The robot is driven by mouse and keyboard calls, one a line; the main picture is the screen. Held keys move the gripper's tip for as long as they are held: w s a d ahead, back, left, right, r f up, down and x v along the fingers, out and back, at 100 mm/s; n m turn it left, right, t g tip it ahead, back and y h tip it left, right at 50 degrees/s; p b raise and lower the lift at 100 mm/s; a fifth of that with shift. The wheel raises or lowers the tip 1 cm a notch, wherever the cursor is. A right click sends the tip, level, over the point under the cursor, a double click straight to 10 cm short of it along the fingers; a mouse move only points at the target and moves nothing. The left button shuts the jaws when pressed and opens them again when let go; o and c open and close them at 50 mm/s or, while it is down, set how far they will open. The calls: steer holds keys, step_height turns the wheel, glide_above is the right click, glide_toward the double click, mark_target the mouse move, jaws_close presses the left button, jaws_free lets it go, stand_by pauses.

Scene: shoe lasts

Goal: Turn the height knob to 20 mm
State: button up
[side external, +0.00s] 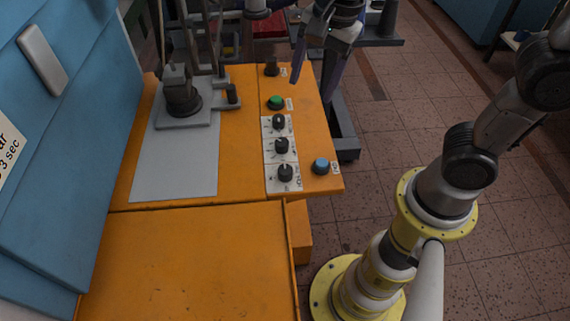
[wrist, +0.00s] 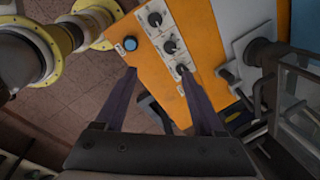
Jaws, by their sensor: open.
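Three black knobs stand in a row on a white panel (side external: 267,160) on the orange machine top: a far one (side external: 279,122), a middle one (side external: 282,146) and a near one (side external: 286,172). In the wrist view the far knob (wrist: 181,69) shows beside the right fingertip, with the middle (wrist: 169,46) and near (wrist: 155,19) ones beyond. The labels are too small to read, so I cannot tell which knob is for height or its setting. My gripper (side external: 309,90) is open and empty, above the far right edge of the top; its fingers (wrist: 158,72) also show in the wrist view.
A blue button (side external: 320,166) sits right of the near knob. A green button (side external: 276,103) and another black control (side external: 271,69) lie behind the panel. A grey plate (side external: 175,165) with a dark clamp-like fixture (side external: 180,95) stands left. A blue cabinet (side external: 75,130) bounds the left.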

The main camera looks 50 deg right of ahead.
steer(key=n+g, duration=0.1)
steer(key=g, duration=0.1)
glide_above(285, 169)
step_height(285, 169, down, 6)
steer(key=shift+h, duration=0.3)
step_height(285, 169, down, 14)
steer(key=shift+r, duration=0.2)
jaws_close()
